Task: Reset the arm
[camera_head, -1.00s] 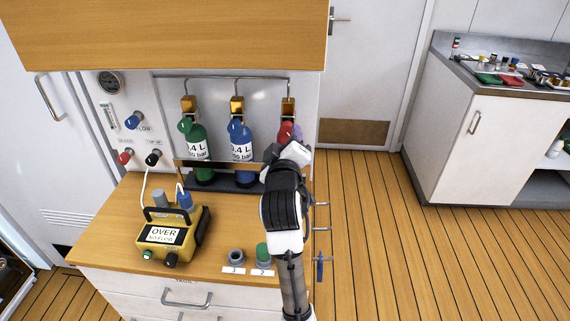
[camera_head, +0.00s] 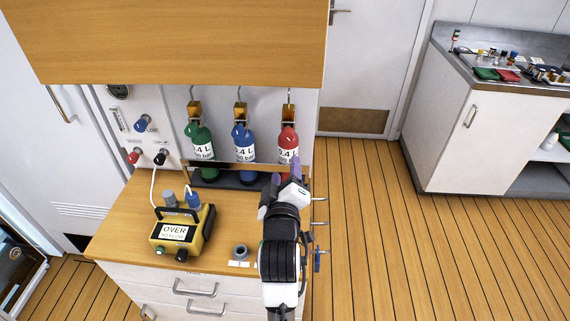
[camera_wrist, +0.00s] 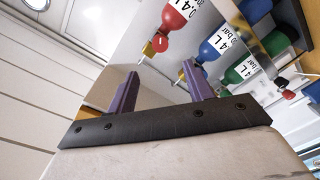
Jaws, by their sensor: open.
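My arm reaches up over the right end of the wooden counter (camera_head: 130,225) in the head view. My gripper (camera_wrist: 160,85) shows two purple fingers set wide apart, with nothing between them, in the wrist view. In the head view its tip is just in front of the lower part of the red bottle (camera_head: 287,141); I cannot tell whether it touches. The blue bottle (camera_head: 243,143) and the green bottle (camera_head: 200,142) hang to the left of it. All three bottles also show in the wrist view, the red one (camera_wrist: 184,17) closest to the fingers.
A yellow meter (camera_head: 183,232) reading "OVER" stands on the counter, with a grey ring (camera_head: 240,252) to its right. Knobs and a gauge are on the panel at left. Hooks stick out on the counter's right side. The wooden floor (camera_head: 370,240) at right is clear.

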